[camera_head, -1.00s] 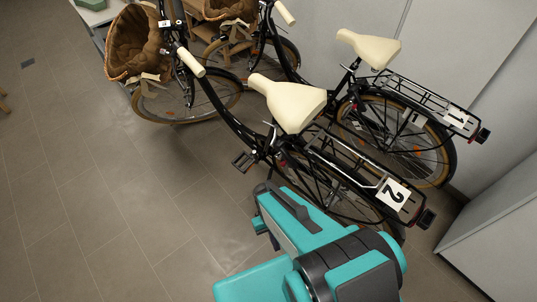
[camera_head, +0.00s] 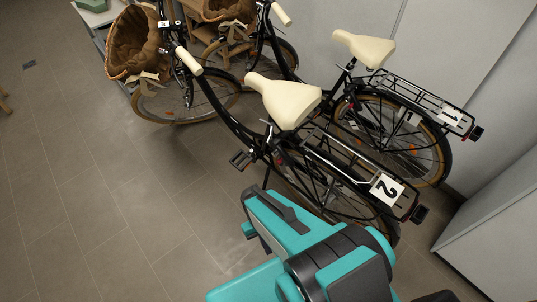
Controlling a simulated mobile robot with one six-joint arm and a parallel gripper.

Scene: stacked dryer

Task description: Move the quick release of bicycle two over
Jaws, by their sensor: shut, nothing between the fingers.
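Bicycle two is black with a cream saddle (camera_head: 283,100) and a white plate with the number 2 (camera_head: 386,189) on its rear rack. It stands upright in the middle of the head view. Its seat post (camera_head: 269,131) shows just under the saddle. My teal and black arm reaches up from the bottom, in front of the rear wheel's lower part. The end of my arm lies below the seat post in the picture. My gripper's fingers are not visible.
Bicycle one, with a cream saddle (camera_head: 363,49) and a number 1 plate (camera_head: 450,115), stands close behind. Wicker baskets (camera_head: 139,45) hang at the front. A grey cabinet (camera_head: 490,235) is at the right.

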